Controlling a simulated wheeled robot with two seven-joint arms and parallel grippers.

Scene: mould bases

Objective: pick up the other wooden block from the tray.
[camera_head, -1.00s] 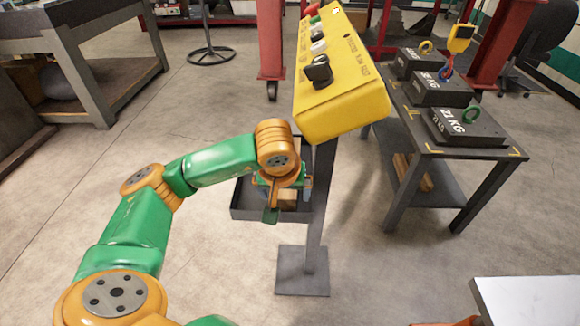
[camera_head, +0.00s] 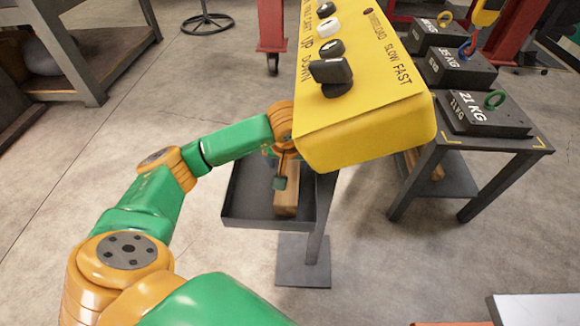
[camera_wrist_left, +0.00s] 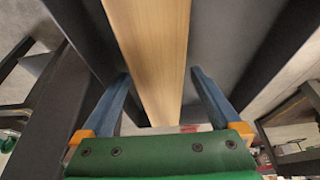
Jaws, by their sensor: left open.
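A wooden block (camera_head: 287,203) lies in the dark grey tray (camera_head: 238,188), which is fixed to a post beneath the yellow control panel. My left gripper (camera_head: 280,182) is at the tray, just over the block, partly hidden by my own wrist and the panel. In the left wrist view the block (camera_wrist_left: 150,55) runs lengthwise between my two blue fingers (camera_wrist_left: 163,85). The fingers are open with a gap on each side of it. Whether the fingertips reach below its top is hard to tell. My right gripper is out of view.
The yellow control panel (camera_head: 360,90) with knobs hangs close above and right of the gripper. The tray's raised walls surround the block. A dark table (camera_head: 500,150) with several labelled weights stands to the right. Open floor lies left of the tray.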

